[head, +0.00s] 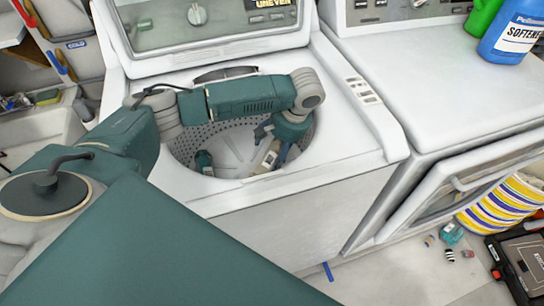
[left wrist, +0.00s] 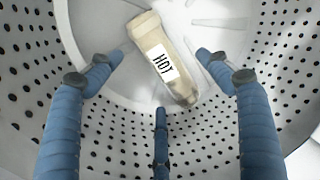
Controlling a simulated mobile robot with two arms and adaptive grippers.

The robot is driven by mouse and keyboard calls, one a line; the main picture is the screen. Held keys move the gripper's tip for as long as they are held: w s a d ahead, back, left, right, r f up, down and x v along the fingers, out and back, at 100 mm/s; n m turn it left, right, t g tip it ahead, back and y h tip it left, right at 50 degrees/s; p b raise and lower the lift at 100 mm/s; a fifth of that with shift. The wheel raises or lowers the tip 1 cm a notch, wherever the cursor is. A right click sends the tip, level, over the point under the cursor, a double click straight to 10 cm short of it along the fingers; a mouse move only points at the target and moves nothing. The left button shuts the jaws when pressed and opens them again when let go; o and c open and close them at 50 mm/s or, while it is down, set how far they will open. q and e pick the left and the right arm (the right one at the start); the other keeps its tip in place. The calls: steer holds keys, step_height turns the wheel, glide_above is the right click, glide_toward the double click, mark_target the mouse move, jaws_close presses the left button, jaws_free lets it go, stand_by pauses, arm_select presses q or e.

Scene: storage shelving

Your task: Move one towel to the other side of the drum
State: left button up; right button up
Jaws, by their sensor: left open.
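The open washer's perforated drum (head: 185,148) has my left gripper (head: 272,148) reaching down into it. In the left wrist view the drum wall (left wrist: 88,120) curves around the gripper. A beige elongated item (left wrist: 163,60) with a white HOT label lies on the drum floor; it also shows in the head view (head: 268,160). I cannot tell for sure whether it is a towel. My left gripper's blue fingers (left wrist: 160,80) are spread open and empty, with the item beyond them. A small dark teal thing (head: 204,162) is at the drum's left; I cannot tell what it is. My right gripper is out of view.
The washer's white top (head: 345,140) rims the drum. A second white machine (head: 440,80) stands at right, bearing a blue softener bottle (head: 512,38) and a green bottle (head: 482,15). A striped basket (head: 503,208) and a dark case (head: 525,262) are on the floor at lower right.

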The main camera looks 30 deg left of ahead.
arm_select(q)
steer(key=v, duration=0.8)
